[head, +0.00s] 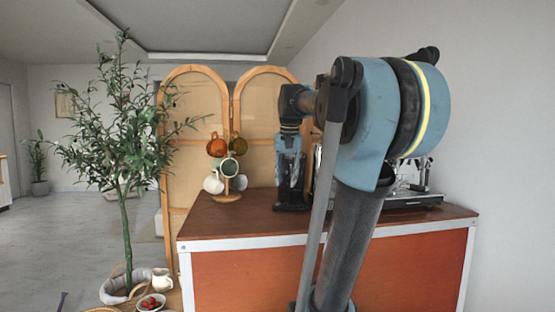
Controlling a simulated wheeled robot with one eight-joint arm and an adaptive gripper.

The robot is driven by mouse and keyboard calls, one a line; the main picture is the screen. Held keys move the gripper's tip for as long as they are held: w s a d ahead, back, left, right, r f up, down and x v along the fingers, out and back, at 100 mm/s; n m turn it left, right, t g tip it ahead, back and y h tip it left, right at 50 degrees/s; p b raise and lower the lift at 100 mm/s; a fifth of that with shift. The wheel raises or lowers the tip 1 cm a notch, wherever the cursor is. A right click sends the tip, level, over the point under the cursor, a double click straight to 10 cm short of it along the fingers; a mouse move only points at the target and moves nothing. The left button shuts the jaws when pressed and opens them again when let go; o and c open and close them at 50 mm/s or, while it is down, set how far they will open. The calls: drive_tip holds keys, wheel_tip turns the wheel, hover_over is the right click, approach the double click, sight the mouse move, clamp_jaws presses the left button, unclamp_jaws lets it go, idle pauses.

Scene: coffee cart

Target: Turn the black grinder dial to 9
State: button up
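My gripper (290,182) hangs pointing down at the end of my arm, over the back part of the cart top. A black base (291,207), apparently the grinder's, stands on the cart right at my gripper. My gripper and arm cover most of the grinder. I cannot make out the black dial or its numbers. I cannot tell whether my gripper touches the grinder, or whether its fingers are open or shut.
The wooden cart top (230,222) is bare at the front left. A mug tree (228,197) with several mugs stands left of my gripper. A silver espresso machine (408,190) is partly behind my arm at right. A potted tree (125,215) stands left of the cart.

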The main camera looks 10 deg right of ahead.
drive_tip(key=w+r+m, duration=0.3)
drive_tip(key=w+r, duration=0.9)
drive_tip(key=r, duration=0.1)
wheel_tip(320, 180, up, 9)
drive_tip(key=m, duration=0.3)
hover_over(286, 160)
drive_tip(key=s+a, duration=0.1)
drive_tip(key=a, duration=0.2)
drive_tip(key=shift+g, duration=0.3)
drive_tip(key=f, duration=1.1)
drive_tip(key=w+f, duration=0.1)
drive_tip(key=f, duration=0.5)
drive_tip(key=shift+w+a+f, duration=0.1)
drive_tip(key=shift+a+f, duration=0.1)
drive_tip(key=shift+a, duration=0.1)
clamp_jaws()
